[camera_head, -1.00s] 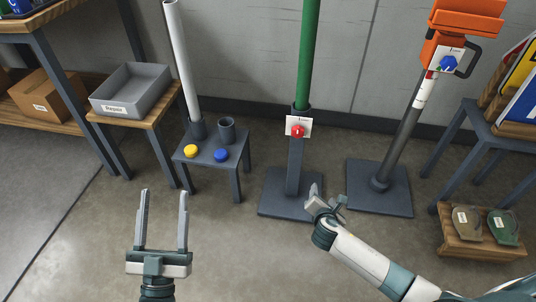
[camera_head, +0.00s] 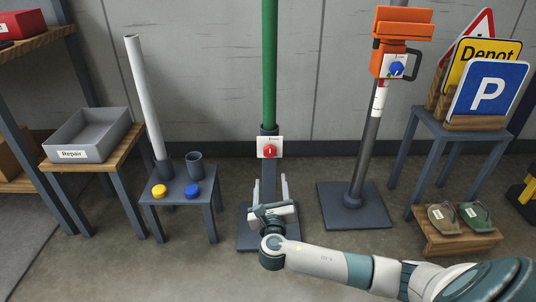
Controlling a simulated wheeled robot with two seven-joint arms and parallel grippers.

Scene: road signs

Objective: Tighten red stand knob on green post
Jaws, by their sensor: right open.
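The red stand knob (camera_head: 269,151) sits on a white plate on the front of the dark stand (camera_head: 268,178). The green post (camera_head: 269,65) rises upright from the top of that stand. My right gripper (camera_head: 270,190) is open and empty. Its fingers point up toward the stand, in front of its column and a little below the knob, apart from the knob. It hides part of the stand's column and base. My left gripper is not in view.
A second stand (camera_head: 352,205) with a tilted post and an orange head (camera_head: 401,40) is to the right. A small table (camera_head: 184,187) with a white pole and knobs, and a grey Repair bin (camera_head: 88,135), are left. Signs (camera_head: 486,90) stand at right.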

